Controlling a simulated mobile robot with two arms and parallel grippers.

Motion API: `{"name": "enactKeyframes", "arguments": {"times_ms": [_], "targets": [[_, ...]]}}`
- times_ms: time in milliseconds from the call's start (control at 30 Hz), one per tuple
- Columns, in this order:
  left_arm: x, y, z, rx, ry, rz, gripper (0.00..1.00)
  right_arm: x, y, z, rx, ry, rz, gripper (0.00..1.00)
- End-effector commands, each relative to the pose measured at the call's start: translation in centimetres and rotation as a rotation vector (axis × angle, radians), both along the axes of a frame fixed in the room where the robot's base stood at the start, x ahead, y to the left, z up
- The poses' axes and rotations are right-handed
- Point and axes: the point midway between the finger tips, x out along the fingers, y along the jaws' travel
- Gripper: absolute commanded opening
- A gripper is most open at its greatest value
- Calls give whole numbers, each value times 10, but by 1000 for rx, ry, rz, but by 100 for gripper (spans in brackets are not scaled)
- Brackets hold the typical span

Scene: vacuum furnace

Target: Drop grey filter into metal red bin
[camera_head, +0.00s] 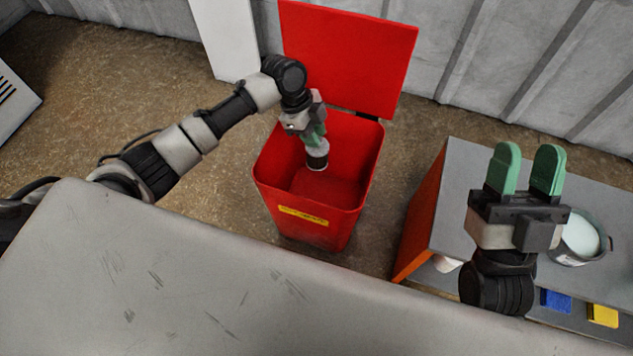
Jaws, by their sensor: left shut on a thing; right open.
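The red metal bin (310,228) stands on the floor with its lid (348,55) raised at the back. My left gripper (316,140) is over the bin's opening, pointing down, shut on the grey filter (317,157). The filter is a small grey cylinder with a dark lower band, seen over the bin's inside. I cannot tell exactly how deep it hangs relative to the rim. Its top is hidden by the green fingers. My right gripper (527,172) is open and empty, fingers pointing up, in front of the grey-topped cabinet at the right.
A grey scratched surface (190,270) fills the lower foreground. The grey-topped cabinet (453,190) with an orange side stands right of the bin and carries a pot (580,240), a blue sponge (556,300) and a yellow one (602,315). A corrugated wall (520,60) is behind.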

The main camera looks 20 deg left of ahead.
Motion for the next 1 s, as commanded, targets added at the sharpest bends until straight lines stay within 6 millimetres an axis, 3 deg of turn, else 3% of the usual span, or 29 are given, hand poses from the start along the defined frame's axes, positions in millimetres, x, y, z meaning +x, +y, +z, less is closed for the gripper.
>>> {"name": "enactKeyframes", "arguments": {"times_ms": [267,300,467,800,1000], "targets": [[0,0,0,0,-1,0,0,-1,0,1,2,-8,0,43],[0,0,0,0,-1,0,31,-1,0,1,2,-8,0,43],[0,0,0,0,-1,0,54,-1,0,1,2,-7,0,43],[0,1,2,0,0,0,54,0,0,1,0,1,0,43],[1,8,19,2,-2,2,54,14,1,-10,-44,149,-9,43]]}}
